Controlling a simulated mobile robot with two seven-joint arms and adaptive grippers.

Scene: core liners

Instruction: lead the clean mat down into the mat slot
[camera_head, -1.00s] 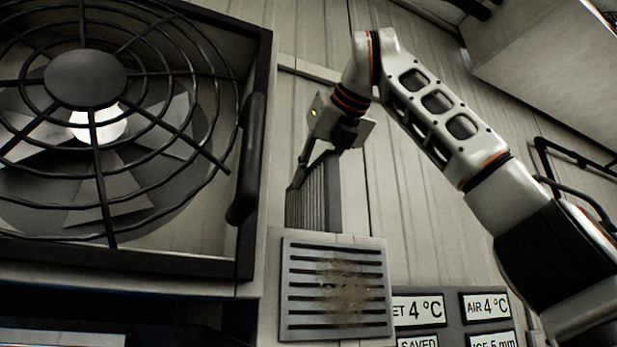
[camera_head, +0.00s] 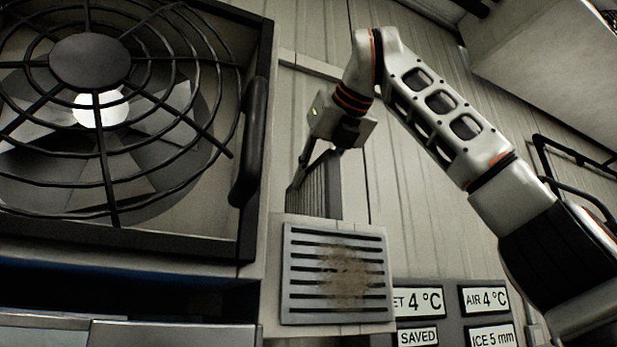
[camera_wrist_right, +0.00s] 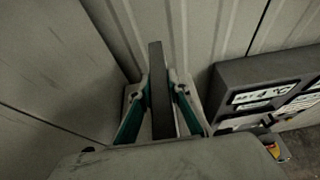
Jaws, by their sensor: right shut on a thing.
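The clean mat (camera_head: 322,192) is a grey, upright, ribbed slab in the head view. My right gripper (camera_head: 308,168) is shut on its upper part. In the right wrist view the mat (camera_wrist_right: 159,90) stands edge-on between the two fingers. The mat's lower end is hidden behind a pale housing (camera_head: 277,240) with a slotted grille (camera_head: 335,313) on its front. The slot's opening is not visible, so I cannot tell how deep the mat sits. My left gripper is out of view.
A large caged fan (camera_head: 90,62) with a black handle (camera_head: 249,150) stands close on the left. Brown dirt marks the grille. A display panel (camera_head: 453,310) is to the right of the housing. Ribbed wall panels (camera_head: 415,220) are behind.

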